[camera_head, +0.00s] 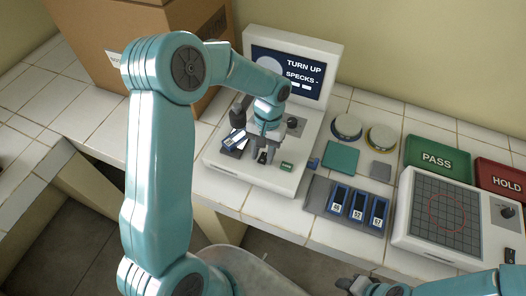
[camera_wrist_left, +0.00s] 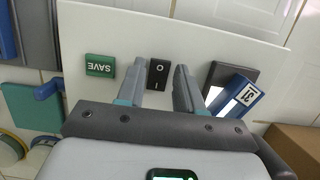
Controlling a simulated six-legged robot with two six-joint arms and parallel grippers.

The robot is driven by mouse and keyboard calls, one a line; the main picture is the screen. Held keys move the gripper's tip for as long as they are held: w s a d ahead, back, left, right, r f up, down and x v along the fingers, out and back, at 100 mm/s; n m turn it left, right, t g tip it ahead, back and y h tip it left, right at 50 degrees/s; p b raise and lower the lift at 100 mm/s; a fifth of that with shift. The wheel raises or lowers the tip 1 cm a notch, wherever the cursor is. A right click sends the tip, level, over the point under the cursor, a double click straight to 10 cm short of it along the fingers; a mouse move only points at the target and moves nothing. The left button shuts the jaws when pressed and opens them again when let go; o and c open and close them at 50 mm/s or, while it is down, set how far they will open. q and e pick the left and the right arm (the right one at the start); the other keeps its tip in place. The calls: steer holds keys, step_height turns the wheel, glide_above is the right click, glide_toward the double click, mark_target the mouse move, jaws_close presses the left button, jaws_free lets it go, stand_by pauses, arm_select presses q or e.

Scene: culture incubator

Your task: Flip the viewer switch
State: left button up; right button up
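The viewer (camera_head: 228,170) is a white console with a screen reading "TURN UP SPECKS -". Its switch (camera_head: 262,158) is a small black rocker on the front of the base, and it also shows in the left wrist view (camera_wrist_left: 158,73) with O and I marks. My left gripper (camera_head: 263,150) is over the base near the switch. In the left wrist view its two fingers (camera_wrist_left: 160,72) are apart, with the switch visible between their tips and nothing held. Contact cannot be told. My right gripper (camera_head: 368,287) shows only partly at the bottom edge.
A green SAVE button (camera_head: 287,167) is right of the switch. A blue-edged slide (camera_head: 234,139) lies left of it on a dark stage. Numbered slides (camera_head: 358,206), a gridded device (camera_head: 440,216), a PASS tray (camera_head: 437,159) and a HOLD tray (camera_head: 500,181) stand right. A cardboard box (camera_head: 90,45) stands behind left.

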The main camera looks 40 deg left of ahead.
arm_select(q)
steer(key=shift+o, duration=0.6)
steer(key=b+v, duration=0.1)
steer(key=v, duration=1.5)
steer(key=shift+r, duration=0.25)
steer(key=shift+s+a, duration=0.1)
steer(key=shift+s, duration=0.05)
